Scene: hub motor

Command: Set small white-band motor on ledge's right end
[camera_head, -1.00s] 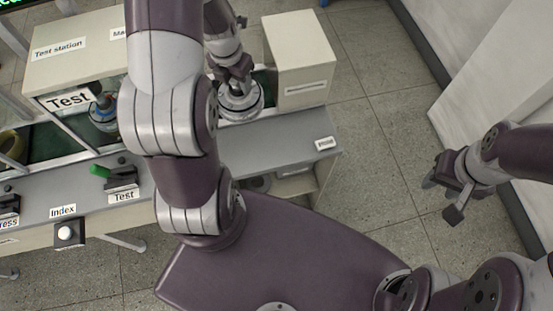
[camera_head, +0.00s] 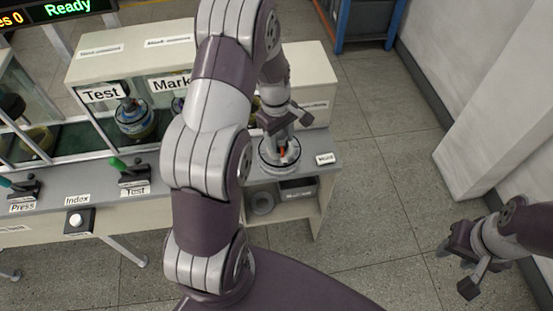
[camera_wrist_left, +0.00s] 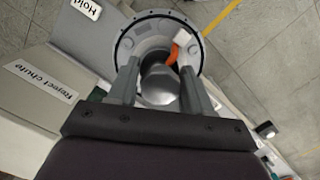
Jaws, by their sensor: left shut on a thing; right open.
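The small motor (camera_head: 281,158), a round grey body with a pale rim and an orange part, is at the right end of the grey ledge (camera_head: 318,173). My left gripper (camera_head: 281,134) points down and is shut on its central hub. The wrist view shows the motor (camera_wrist_left: 140,37) with the gripper fingers (camera_wrist_left: 160,82) on either side of the hub. I cannot tell whether the motor's underside touches the ledge. The white Hold label (camera_wrist_left: 87,8) lies beside it. My right gripper (camera_head: 456,268) is open and empty, over the floor at the right.
The cream reject chute (camera_head: 312,80) stands behind the ledge's right end. A blue-banded motor (camera_head: 133,118) sits in the Test station bay at left. Green-handled Test lever (camera_head: 130,170) and white Index button (camera_head: 77,220) are along the front. A grey bin (camera_head: 297,187) is below the ledge.

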